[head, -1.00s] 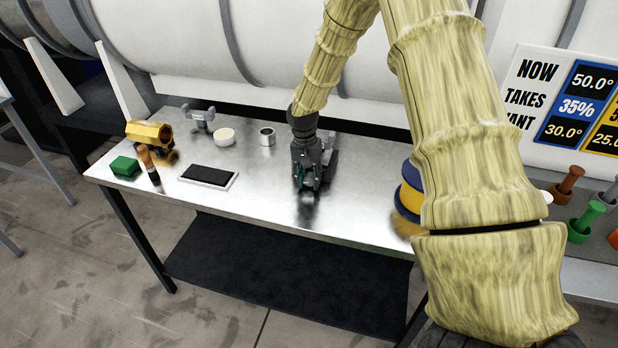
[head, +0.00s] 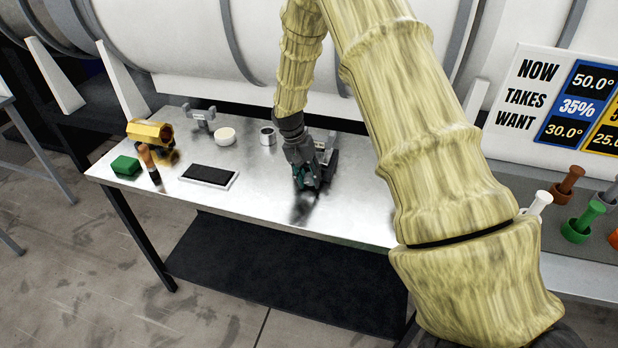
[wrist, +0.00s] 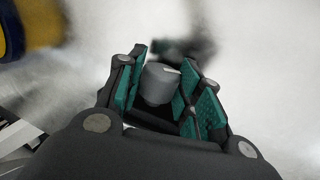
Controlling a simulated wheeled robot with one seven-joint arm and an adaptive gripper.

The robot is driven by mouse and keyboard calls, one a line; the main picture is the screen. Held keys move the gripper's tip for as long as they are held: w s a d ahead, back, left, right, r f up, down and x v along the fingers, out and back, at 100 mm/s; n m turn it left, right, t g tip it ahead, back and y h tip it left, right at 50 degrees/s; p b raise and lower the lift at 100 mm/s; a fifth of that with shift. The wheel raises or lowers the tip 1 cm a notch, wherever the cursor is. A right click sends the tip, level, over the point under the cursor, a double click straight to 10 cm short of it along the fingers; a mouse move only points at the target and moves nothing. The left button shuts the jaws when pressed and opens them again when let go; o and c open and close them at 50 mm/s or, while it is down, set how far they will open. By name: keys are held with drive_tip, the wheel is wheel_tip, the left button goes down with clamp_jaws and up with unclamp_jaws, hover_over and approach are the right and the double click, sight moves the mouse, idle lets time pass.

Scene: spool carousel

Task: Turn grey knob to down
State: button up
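The grey knob (wrist: 160,84) sits between the teal-padded fingers of my gripper (wrist: 165,80) in the wrist view. Its round face carries a short pale mark toward the upper right. The pads lie close on both sides of the knob, and the gripper looks shut on it. In the head view my gripper (head: 306,182) is low over the metal table, beside a grey upright fixture (head: 330,152). There the knob is hidden by the gripper.
On the table (head: 265,210) stand a green block (head: 125,166), a black-topped pad (head: 210,175), a white round dish (head: 225,136) and a small metal can (head: 268,136). A blue-yellow round object (wrist: 22,30) shows at the wrist view's upper left. Coloured plungers (head: 583,218) stand at the right.

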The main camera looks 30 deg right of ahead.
drive_tip(key=o, duration=0.3)
drive_tip(key=v, duration=1.2)
